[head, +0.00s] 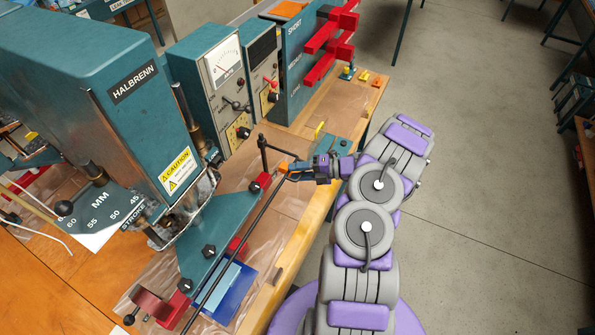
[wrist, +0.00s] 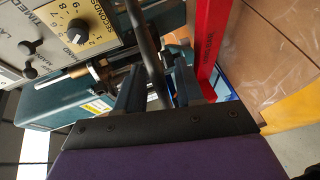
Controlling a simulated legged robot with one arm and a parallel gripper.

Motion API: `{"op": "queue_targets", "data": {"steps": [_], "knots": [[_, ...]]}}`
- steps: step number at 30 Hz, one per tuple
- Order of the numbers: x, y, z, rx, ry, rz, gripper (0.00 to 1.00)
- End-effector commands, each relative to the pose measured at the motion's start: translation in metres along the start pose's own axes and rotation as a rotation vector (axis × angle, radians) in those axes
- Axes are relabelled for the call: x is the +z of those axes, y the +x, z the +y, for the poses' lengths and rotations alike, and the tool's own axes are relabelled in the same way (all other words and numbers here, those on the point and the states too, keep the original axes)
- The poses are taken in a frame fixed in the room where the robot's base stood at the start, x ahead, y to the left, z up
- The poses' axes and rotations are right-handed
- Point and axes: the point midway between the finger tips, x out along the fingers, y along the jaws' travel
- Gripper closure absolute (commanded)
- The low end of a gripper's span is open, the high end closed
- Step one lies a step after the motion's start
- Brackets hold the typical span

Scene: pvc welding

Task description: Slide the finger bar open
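The finger bar (head: 236,252) appears to be the long thin dark rod running diagonally along the front of the teal welding press (head: 85,70). A dark upright post with a ball knob (head: 262,139) stands by its far end, near a red block (head: 260,182). My gripper (head: 287,170) is at the far upper end of the rod. In the wrist view, a dark rod (wrist: 152,62) passes between the two fingers of my gripper (wrist: 158,82). The fingers are apart, with a gap showing beside the rod. Whether a finger touches it is unclear.
Control boxes with a meter (head: 224,68) and a timer dial (wrist: 76,31) stand behind the bar. Red arms (head: 330,40) stick out farther back. The wooden table edge (head: 300,235) runs below my arm; open floor lies right.

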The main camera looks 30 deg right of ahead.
Motion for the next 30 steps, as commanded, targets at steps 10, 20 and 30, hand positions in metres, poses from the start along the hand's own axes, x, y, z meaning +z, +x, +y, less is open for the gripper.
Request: {"op": "queue_targets", "data": {"steps": [10, 20, 30], "knots": [[0.0, -0.005, 0.001, -0.001, -0.002, -0.002, 0.63], [0.002, -0.07, -0.001, -0.001, 0.0, -0.006, 0.63], [0.003, -0.142, -0.002, -0.002, 0.0, -0.004, 0.63]]}}
